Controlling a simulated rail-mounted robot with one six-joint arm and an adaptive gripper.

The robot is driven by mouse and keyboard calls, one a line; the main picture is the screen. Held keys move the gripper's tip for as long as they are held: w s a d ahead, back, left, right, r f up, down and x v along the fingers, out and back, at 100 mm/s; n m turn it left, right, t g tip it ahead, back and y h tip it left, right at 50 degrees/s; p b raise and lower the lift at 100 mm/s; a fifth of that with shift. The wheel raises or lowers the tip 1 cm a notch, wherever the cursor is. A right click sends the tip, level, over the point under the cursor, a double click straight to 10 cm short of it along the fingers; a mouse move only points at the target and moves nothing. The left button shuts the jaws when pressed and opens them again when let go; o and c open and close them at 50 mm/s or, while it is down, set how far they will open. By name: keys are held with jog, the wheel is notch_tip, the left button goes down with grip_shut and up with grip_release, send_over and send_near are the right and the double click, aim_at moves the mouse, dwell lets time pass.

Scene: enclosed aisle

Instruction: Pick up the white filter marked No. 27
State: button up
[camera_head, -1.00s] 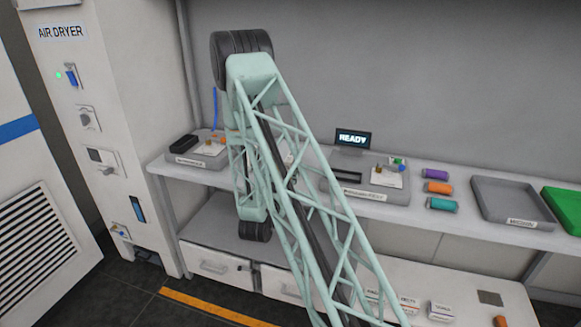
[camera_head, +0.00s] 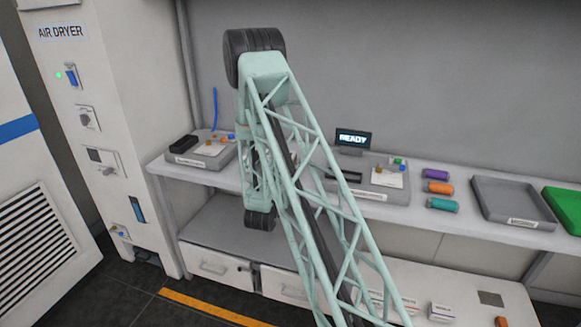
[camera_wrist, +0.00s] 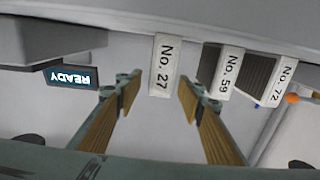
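The white filter marked No. 27 (camera_wrist: 164,58) shows at the top middle of the wrist view, its label on the end facing me. My gripper (camera_wrist: 158,92) is open, with one wood-coloured finger on each side of that filter in the picture. Gaps show between the filter and both fingers. I cannot tell how deep the fingers reach along it. In the head view my arm covers the middle of the scene, and the gripper and the filter are not to be made out.
Filters No. 59 (camera_wrist: 229,74) and No. 72 (camera_wrist: 277,82) stand to the right of No. 27. The READY display (camera_wrist: 72,77) is at the left in the wrist view; it also shows on the shelf in the head view (camera_head: 352,139). A grey tray (camera_head: 484,202) lies further right.

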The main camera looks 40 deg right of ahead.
jog(key=shift+x, duration=1.9)
jog(key=shift+c, duration=0.2)
jog(key=c, duration=0.9)
jog(key=shift+r, duration=0.1)
jog(key=shift+r, duration=1.55)
jog(key=shift+a+r, duration=0.15)
jog(key=shift+r, duration=0.05)
jog(key=s+a, duration=0.3)
jog(key=s, duration=0.1)
jog(key=s+a+r+p, duration=0.1)
jog(key=s+a, duration=0.2)
jog(key=s, duration=0.1)
jog(key=s+a, duration=0.3)
jog(key=s, duration=0.2)
jog(key=shift+a+r+p, duration=0.1)
jog(key=shift+r+p, duration=0.1)
jog(key=shift+p, duration=0.15)
